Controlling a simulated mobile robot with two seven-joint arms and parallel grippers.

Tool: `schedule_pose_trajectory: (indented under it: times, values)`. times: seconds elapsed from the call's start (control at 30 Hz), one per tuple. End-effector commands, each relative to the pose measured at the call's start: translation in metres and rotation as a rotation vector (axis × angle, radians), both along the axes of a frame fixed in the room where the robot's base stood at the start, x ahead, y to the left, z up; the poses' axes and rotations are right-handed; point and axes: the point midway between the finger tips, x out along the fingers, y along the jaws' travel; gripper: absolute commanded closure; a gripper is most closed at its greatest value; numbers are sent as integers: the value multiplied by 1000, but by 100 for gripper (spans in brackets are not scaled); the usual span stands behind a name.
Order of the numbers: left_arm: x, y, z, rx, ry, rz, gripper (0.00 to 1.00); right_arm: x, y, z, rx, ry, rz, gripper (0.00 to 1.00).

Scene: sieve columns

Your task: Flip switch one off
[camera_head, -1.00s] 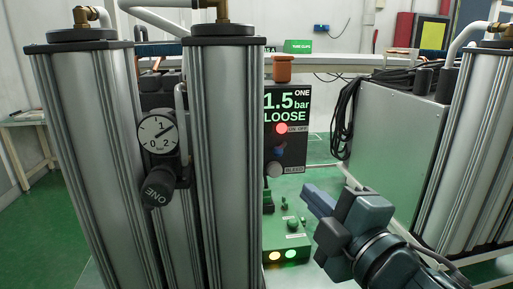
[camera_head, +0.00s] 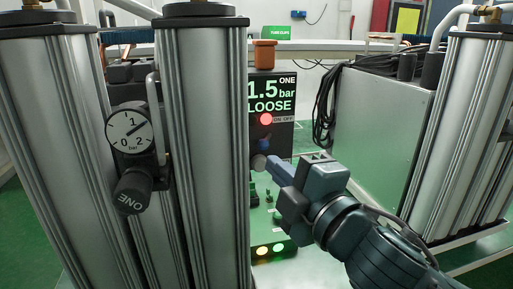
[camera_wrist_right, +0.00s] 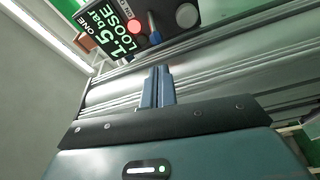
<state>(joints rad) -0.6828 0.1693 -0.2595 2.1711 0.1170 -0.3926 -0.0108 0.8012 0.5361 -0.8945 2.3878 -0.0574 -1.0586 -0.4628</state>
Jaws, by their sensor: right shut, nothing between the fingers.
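The black panel of unit one (camera_head: 287,140) reads "ONE 1.5 bar LOOSE" and has a lit red lamp (camera_head: 266,119). Below the lamp is switch one, a small blue toggle (camera_head: 263,144), beside an ON OFF label; its position is too small to tell. A grey bleed button (camera_head: 258,161) is under it. My right gripper (camera_head: 275,164) is shut and empty, its tips in front of the panel's lower part. In the right wrist view the closed fingers (camera_wrist_right: 157,72) point toward the panel, with the toggle (camera_wrist_right: 154,28) ahead of the tips, seemingly apart. My left gripper is not in view.
A metal column (camera_head: 215,150) stands close left of the panel. A gauge (camera_head: 130,130) with a black knob marked ONE (camera_head: 135,192) is farther left. A grey cabinet (camera_head: 375,125) stands right.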

Motion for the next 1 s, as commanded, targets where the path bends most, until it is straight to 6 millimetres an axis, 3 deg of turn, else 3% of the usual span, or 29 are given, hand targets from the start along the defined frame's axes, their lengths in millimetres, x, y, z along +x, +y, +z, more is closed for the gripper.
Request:
schedule_pose_trajectory:
  times: [0.2, 0.4, 1.0]
  values:
    - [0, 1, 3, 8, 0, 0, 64, 36, 21, 4, 0, -1, -1, 100]
    - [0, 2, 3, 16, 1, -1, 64, 56, 33, 5, 0, 0, -1, 100]
    - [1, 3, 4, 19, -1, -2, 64, 61, 33, 5, 0, 0, 2, 100]
